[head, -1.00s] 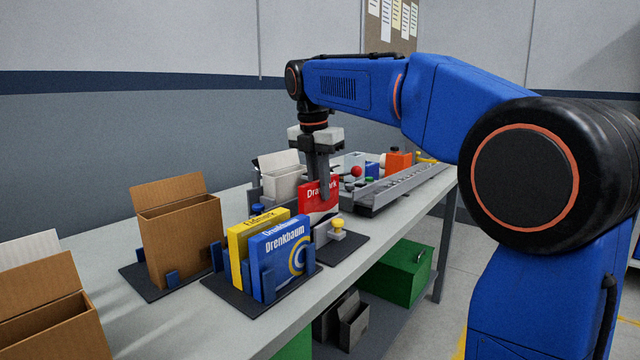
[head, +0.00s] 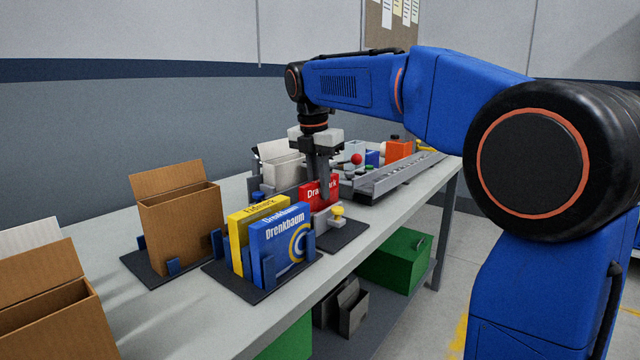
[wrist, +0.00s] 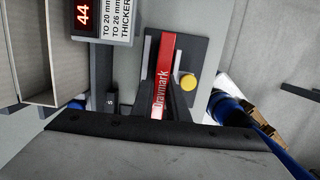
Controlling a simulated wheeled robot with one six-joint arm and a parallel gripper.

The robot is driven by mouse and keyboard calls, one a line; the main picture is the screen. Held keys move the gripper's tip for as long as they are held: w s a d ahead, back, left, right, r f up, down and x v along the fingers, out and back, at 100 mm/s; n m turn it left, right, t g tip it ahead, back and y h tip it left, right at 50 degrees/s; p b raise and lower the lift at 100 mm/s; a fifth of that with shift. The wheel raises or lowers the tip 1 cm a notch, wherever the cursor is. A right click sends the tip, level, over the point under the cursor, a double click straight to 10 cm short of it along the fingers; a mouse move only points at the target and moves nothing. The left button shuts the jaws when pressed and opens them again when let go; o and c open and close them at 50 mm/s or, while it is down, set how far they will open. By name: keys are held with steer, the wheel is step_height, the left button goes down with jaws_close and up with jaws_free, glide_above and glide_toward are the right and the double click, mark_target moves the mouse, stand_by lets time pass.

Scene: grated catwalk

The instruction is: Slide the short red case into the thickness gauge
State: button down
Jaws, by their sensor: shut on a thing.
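The short red case (head: 308,194), lettered "Dravmark", stands upright in my gripper (head: 322,198), which is shut on it from above. The thickness gauge (head: 347,236) is a dark plate with a grey block and a yellow knob, on the bench's near side. The case is low over the gauge, behind the knob block in the head view. In the wrist view the case (wrist: 167,60) lies over the gauge plate (wrist: 197,48), left of the yellow knob (wrist: 188,82). The case's lower edge is hidden, so I cannot tell whether it touches the plate.
A blue case (head: 283,244) and a yellow case (head: 247,228) stand in a rack just left of the gauge. Open cardboard boxes (head: 180,230) are farther left. A grey rail (head: 385,183) lies to the right. A display reading 44 (wrist: 84,14) is beside the gauge.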

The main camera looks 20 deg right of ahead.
stand_by(0.4)
steer(key=c, duration=1.3)
jaws_free()
steer(key=shift+f, duration=0.1)
steer(key=shift+o, duration=0.2)
steer(key=shift+r, duration=4.05)
steer(key=s+d+f+m+t, duration=0.2)
steer(key=s+d+f+m, duration=0.1)
steer(key=s+f+m, duration=0.9)
steer(key=s+d+f+m+t+y, duration=0.1)
steer(key=s+d+f+m, duration=0.3)
steer(key=s+f+m, duration=0.9)
steer(key=s+f, duration=0.5)
steer(key=s, duration=0.3)
steer(key=shift+s+t, duration=0.2)
steer(key=shift+t, duration=0.2)
